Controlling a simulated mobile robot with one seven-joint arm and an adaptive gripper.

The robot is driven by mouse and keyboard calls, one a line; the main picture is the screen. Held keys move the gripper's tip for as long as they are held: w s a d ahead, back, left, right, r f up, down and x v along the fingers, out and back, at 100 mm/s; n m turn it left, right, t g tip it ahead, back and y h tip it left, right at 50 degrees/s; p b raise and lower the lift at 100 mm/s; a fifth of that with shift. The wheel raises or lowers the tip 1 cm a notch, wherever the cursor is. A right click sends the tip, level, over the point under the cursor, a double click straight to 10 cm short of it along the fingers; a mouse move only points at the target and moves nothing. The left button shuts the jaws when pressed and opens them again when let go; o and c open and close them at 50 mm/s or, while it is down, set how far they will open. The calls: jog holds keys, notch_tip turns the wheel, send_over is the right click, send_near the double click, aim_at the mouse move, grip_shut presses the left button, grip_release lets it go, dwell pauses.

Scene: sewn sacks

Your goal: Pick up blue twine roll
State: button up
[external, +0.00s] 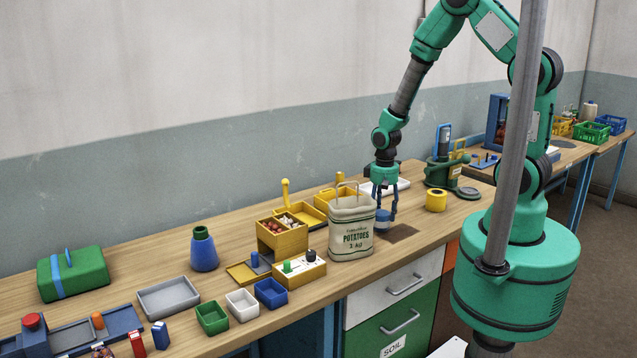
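The blue twine roll (383,216) is a small, short blue cylinder beside the right edge of the potato sack. My gripper (384,208) points straight down over it, with its blue fingers reaching down on either side of the roll. At this size I cannot tell whether the fingers press on the roll or only stand around it. I also cannot tell whether the roll rests on the bench or hangs just above it.
The upright potato sack (351,228) stands close to the left of my gripper. A dark square patch (401,234) lies in front. A yellow roll (436,200) and a green device (448,176) stand to the right. Yellow boxes (282,236) and small bins (241,305) are further left.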

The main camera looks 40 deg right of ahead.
aim_at(383, 212)
jog(key=shift+c, duration=0.8)
jog(key=shift+r, duration=0.1)
jog(key=shift+r, duration=0.85)
jog(key=shift+s+r, duration=0.2)
jog(key=shift+r, duration=0.75)
jog(key=s+d+r+p, duration=0.1)
jog(key=s+d, duration=0.1)
jog(key=s, duration=1.3)
jog(key=shift+s+d, duration=0.2)
jog(key=shift+d+r, duration=0.1)
jog(key=shift+r, duration=0.05)
